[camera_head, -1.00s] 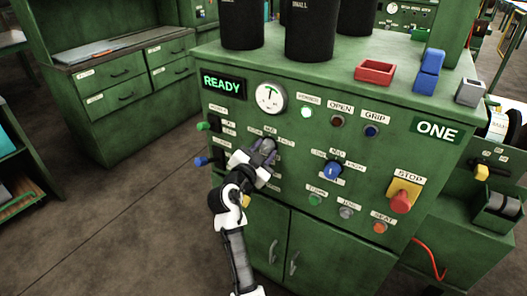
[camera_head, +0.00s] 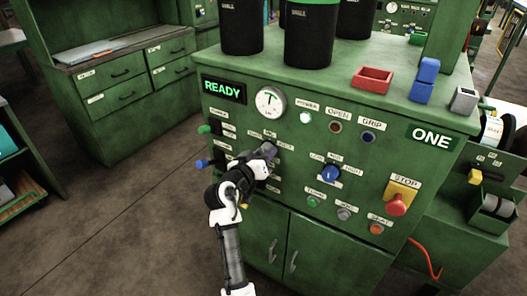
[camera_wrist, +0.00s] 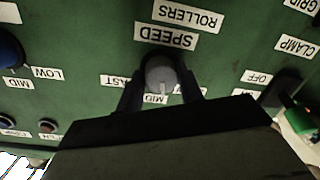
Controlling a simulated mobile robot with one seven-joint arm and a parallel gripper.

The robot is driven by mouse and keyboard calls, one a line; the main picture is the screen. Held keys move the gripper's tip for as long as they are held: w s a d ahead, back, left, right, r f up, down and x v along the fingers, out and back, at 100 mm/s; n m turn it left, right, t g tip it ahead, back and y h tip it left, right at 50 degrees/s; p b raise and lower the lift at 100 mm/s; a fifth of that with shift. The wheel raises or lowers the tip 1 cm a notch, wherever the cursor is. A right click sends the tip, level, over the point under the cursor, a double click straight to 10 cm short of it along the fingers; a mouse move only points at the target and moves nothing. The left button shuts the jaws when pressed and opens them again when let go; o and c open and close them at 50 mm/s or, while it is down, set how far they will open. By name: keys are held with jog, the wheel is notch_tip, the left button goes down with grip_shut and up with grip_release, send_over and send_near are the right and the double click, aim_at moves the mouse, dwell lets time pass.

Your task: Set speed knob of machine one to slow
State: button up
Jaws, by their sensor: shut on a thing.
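Machine one (camera_head: 330,225) is a green cabinet with a sign reading ONE (camera_head: 431,137) and a lit READY display (camera_head: 223,89). In the wrist view, which shows the labels upside down, the grey speed knob (camera_wrist: 161,70) sits by the SPEED label (camera_wrist: 166,37). My gripper (camera_wrist: 161,88) is shut on this knob, one dark finger on each side. The knob's white pointer mark is toward the MID label (camera_wrist: 155,99). The FAST label (camera_wrist: 119,81) is at the picture's left; no SLOW label is readable. In the head view, my gripper (camera_head: 268,151) covers the knob.
A blue knob (camera_head: 330,173) with LOW, MID and HIGH labels is right of my gripper. The red stop button (camera_head: 398,203) is farther right. Green (camera_head: 204,129) and blue (camera_head: 202,163) levers stick out at the left. Dark canisters (camera_head: 308,35) stand on top.

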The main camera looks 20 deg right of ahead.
jog(key=n+p, duration=0.1)
jog(key=n, duration=0.2)
jog(key=shift+r+p, duration=0.2)
jog(key=shift+p, duration=0.15)
jog(key=shift+n+g+h+p, duration=0.4)
jog(key=shift+n+p, duration=0.35)
jog(key=shift+n, duration=0.95)
jog(key=o, duration=1)
jog(key=shift+f, duration=0.1)
jog(key=b+v, duration=0.3)
jog(key=v, duration=1)
jog(key=shift+s+a+b, duration=0.2)
jog(key=shift+a+b, duration=0.15)
